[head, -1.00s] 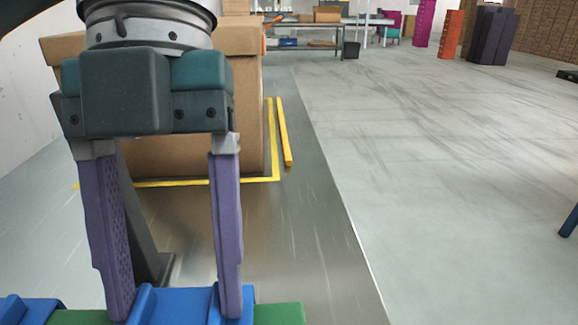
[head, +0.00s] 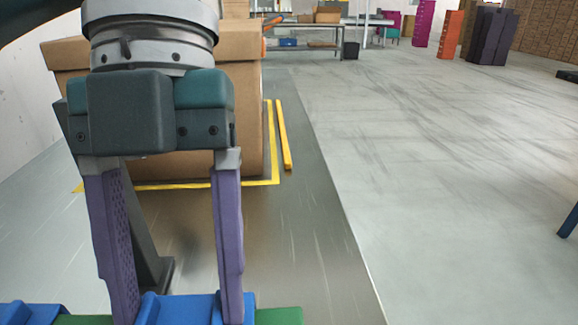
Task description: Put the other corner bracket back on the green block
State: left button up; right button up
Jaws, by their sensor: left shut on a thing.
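A green block (head: 282,316) shows along the bottom edge of the head view, mostly cut off by the frame. A blue corner bracket (head: 182,305) is at the block, between the purple fingers of my left gripper (head: 178,316). My left gripper points down and is shut on this bracket, one finger on each side. The fingertips reach the bottom edge of the view. A second blue bracket (head: 30,312) is at the left end of the visible block. I cannot tell how fully the held bracket is seated. My right gripper is not in view.
A large cardboard box (head: 240,105) stands behind my left gripper, within yellow floor tape (head: 275,150). A yellow bar (head: 284,140) lies beside it. A metal table (head: 310,28) is far back. The floor to the right is open, with a blue leg (head: 570,222) at the right edge.

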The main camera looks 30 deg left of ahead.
pick_arm(q)
jog(key=shift+f+p, duration=0.35)
jog(key=shift+p, duration=0.2)
dwell(1.0)
jog(key=o, duration=1.4)
notch_tip(320, 180, up, 7)
jog(key=p, duration=0.8)
